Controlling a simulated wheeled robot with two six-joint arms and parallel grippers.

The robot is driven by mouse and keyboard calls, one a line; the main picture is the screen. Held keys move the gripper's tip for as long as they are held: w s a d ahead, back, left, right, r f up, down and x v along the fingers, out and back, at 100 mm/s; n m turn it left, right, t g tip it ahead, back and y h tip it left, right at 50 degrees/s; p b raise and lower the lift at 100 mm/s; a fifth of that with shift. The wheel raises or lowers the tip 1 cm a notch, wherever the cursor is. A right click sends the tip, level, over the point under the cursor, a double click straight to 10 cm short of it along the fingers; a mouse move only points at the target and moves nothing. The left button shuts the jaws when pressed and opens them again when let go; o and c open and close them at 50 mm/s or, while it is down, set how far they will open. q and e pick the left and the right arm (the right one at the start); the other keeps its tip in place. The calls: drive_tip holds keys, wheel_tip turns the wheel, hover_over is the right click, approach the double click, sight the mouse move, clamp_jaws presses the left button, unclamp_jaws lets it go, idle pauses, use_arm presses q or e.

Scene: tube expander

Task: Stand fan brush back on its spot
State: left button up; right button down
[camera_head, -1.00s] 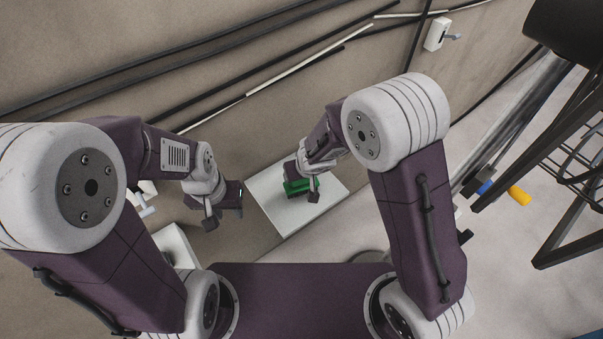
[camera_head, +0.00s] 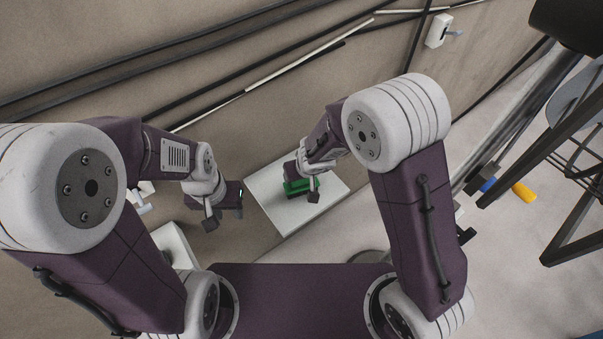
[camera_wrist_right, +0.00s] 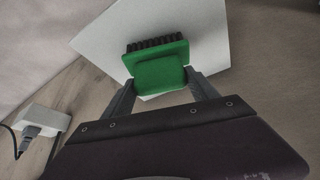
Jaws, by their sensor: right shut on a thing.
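The fan brush is a green block (camera_head: 299,187) with a row of dark bristles, which shows clearly in the right wrist view (camera_wrist_right: 158,68). My right gripper (camera_wrist_right: 162,88) is shut on its green body, one finger on each side, and the bristles point away from the gripper. In the head view my right gripper (camera_head: 304,184) holds the brush over a white flat surface (camera_head: 283,216); I cannot tell whether the brush touches it. My left gripper (camera_head: 226,214) is open and empty, left of the white surface.
Dark and white pipes (camera_head: 290,70) run along the beige wall. A white wall box (camera_head: 438,32) is at the top right. A black-framed stool (camera_head: 570,190) and a yellow-ended tool (camera_head: 523,193) are at the right. A white socket box (camera_wrist_right: 40,127) with a plug is at the left in the right wrist view.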

drive_tip(key=shift+f+b, duration=0.35)
drive_tip(key=shift+c, duration=0.8)
unclamp_jaws()
drive_tip(key=p+v, duration=0.4)
drive_tip(key=v, duration=0.4)
drive_tip(key=shift+p, duration=0.35)
